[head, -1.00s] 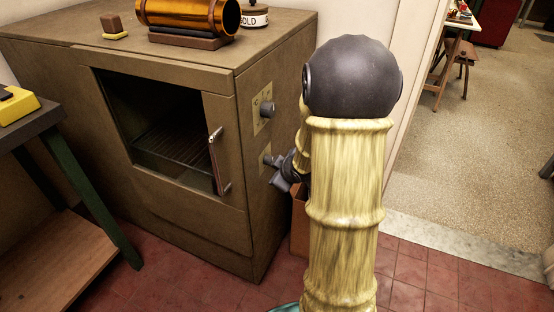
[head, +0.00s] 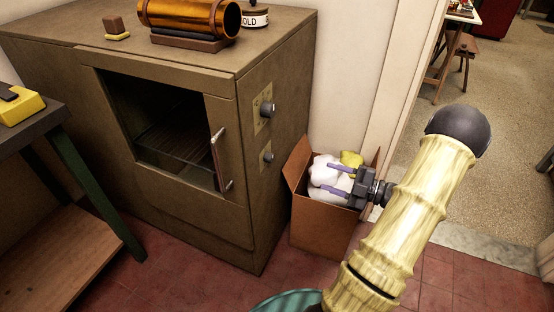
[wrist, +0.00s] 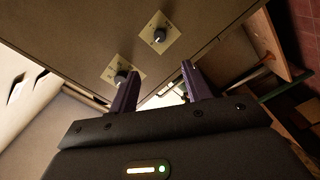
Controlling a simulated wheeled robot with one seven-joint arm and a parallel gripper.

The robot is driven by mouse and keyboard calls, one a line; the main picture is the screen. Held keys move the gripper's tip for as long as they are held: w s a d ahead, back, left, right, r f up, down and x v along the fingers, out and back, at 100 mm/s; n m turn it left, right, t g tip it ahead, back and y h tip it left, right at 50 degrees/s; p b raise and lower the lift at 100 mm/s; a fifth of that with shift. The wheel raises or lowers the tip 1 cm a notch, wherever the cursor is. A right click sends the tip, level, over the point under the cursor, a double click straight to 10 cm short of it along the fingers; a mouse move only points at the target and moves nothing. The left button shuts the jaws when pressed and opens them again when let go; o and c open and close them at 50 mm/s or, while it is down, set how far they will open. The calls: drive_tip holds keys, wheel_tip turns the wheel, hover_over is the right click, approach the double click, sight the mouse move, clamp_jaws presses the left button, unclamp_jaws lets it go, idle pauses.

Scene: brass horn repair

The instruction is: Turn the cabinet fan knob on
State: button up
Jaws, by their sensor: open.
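The brown cabinet (head: 190,232) stands at the left in the head view. Its right side carries an upper dark knob (head: 268,110) and a smaller lower knob (head: 267,157), each on a yellowish plate. The wrist view also shows two knobs, one near the top (wrist: 160,36) and one behind the left finger (wrist: 121,78). I cannot read which one is marked for the fan, nor its setting. My gripper (head: 328,179) is open and empty, to the right of the knobs and apart from them, its purple fingers pointing toward the cabinet side.
A cardboard box (head: 322,228) with white and yellow contents stands beside the cabinet, below my gripper. A workbench (head: 50,118) stands at the left.

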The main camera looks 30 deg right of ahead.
sight(273, 159)
drive_tip(key=shift+w, duration=0.1)
drive_tip(key=b+x, duration=0.3)
drive_tip(key=x, duration=1.4)
drive_tip(key=shift+w+a, duration=0.1)
drive_tip(key=shift+a, duration=0.05)
drive_tip(key=c, duration=1)
